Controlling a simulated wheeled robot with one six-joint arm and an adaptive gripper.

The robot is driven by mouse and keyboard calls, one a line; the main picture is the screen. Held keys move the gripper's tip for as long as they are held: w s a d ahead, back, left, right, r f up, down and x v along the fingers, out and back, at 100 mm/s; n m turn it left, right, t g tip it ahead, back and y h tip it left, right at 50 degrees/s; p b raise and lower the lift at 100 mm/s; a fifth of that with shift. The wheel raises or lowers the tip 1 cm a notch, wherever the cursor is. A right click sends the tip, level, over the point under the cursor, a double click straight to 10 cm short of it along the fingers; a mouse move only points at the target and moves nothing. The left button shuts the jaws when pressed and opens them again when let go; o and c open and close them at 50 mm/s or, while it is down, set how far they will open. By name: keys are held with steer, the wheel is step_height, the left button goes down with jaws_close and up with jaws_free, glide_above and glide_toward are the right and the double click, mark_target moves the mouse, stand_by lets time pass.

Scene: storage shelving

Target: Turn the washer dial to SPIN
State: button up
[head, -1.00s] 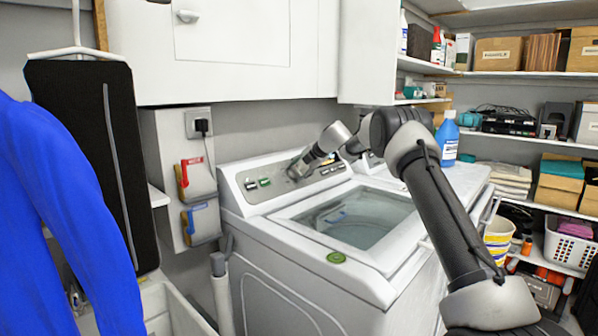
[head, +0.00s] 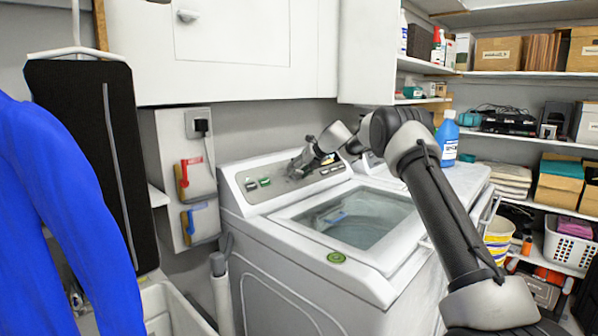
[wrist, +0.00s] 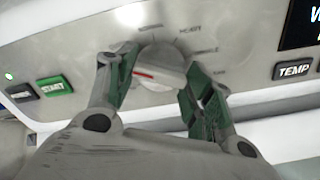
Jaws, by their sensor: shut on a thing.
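The washer dial (wrist: 157,66) is a round pale knob with a red line on its grip bar, on the grey control panel in the wrist view. The red line points left and slightly up. Printed labels arc around it; HEAVY is legible at its upper right, others are blurred, and I cannot read SPIN. My gripper (wrist: 160,84) is shut on the dial, one green-padded finger on each side. In the head view my gripper (head: 294,171) is at the panel of the white washer (head: 285,255) and hides the dial.
A green START button (wrist: 57,87) lies left of the dial and a TEMP button (wrist: 293,70) right. The washer's glass lid (head: 355,222) is below the panel. A white cabinet (head: 240,50) hangs above. A blue bottle (head: 448,140) stands right, behind my arm.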

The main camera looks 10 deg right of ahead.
steer(key=n, duration=1.1)
steer(key=shift+d, duration=0.1)
steer(key=shift+n, duration=0.4)
steer(key=o, duration=1)
steer(key=v, duration=1.2)
